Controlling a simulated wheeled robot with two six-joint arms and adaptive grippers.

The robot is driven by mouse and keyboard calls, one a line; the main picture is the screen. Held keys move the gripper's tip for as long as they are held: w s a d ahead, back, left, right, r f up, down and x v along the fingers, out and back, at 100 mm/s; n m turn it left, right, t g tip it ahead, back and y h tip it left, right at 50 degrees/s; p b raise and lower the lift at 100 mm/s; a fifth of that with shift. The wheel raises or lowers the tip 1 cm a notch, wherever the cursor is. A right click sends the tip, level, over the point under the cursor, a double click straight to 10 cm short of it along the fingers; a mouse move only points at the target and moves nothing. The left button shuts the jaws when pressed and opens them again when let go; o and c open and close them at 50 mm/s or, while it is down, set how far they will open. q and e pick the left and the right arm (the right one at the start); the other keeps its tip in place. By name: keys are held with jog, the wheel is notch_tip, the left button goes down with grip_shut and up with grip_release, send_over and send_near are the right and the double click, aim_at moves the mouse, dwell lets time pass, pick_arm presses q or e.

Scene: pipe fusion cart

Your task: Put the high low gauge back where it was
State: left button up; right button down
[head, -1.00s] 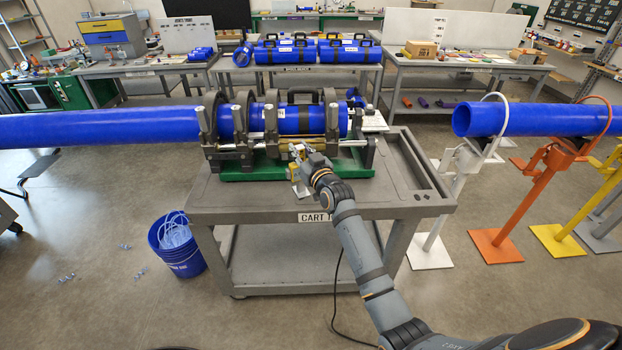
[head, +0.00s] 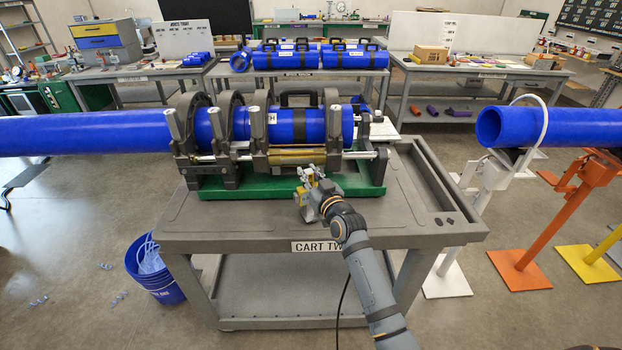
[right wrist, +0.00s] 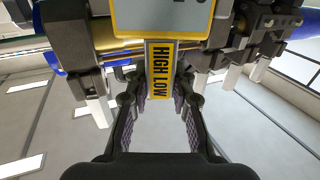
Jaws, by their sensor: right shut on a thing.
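The high low gauge shows in the right wrist view as a yellow bar (right wrist: 161,70) marked HIGH LOW, with a wider yellow-edged grey plate beyond it. My right gripper (right wrist: 161,88) is shut on the bar, with one dark finger on each side. In the head view my right gripper (head: 308,194) is just in front of the green base of the fusion machine, over the front of the cart (head: 400,215). The gauge is small there and partly hidden by the gripper. My left gripper is not in view.
The fusion machine (head: 225,178) stands on the cart with a long blue pipe (head: 90,133) clamped in it. A blue bucket (head: 160,280) is on the floor at left. Pipe stands (head: 520,266) hold another blue pipe at right. The cart's right top is clear.

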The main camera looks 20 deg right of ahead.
jog(key=shift+w+f, duration=0.6)
jog(key=shift+f, duration=0.05)
jog(key=c, duration=1.5)
grip_release()
jog(key=shift+s+r, duration=0.1)
jog(key=shift+s, duration=0.1)
jog(key=shift+o, duration=1)
jog(key=shift+s+r, duration=0.2)
jog(key=shift+s, duration=0.05)
jog(key=shift+o, duration=0.8)
jog(key=shift+s, duration=0.1)
jog(key=shift+w+f, duration=0.1)
jog(key=shift+w, duration=0.15)
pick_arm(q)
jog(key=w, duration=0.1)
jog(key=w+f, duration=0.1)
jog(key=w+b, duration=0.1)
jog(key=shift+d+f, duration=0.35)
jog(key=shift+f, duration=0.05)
pick_arm(e)
jog(key=s+d, duration=0.1)
jog(key=s, duration=1.1)
jog(key=shift+d, duration=0.15)
